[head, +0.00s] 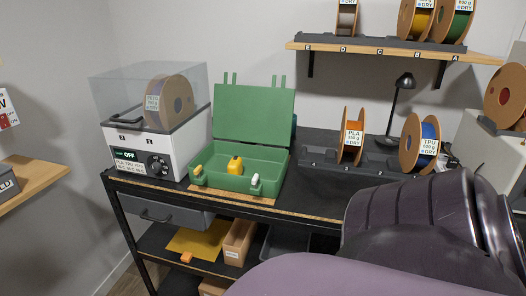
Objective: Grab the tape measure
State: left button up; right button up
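The tape measure, a small yellow block-like item (235,165), sits inside the open green case (238,183) on the workbench. The case lid (253,115) stands up behind it. No gripper touches the tape measure. Neither gripper's fingers show in the head view. A large dark and purple part of my own body fills the lower right and hides the bench's front right area.
A filament dryer (150,145) stands left of the case. Right of it are a spool rack (325,160), an orange spool (352,137), a blue spool (421,145) and a black lamp (404,82). A spool shelf (390,47) hangs above.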

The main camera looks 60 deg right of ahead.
aim_at(235, 167)
jog(key=k+l+z, duration=0.1)
jog(key=z, duration=1.6)
jog(key=i+j, duration=0.25)
jog(key=j, duration=0.25)
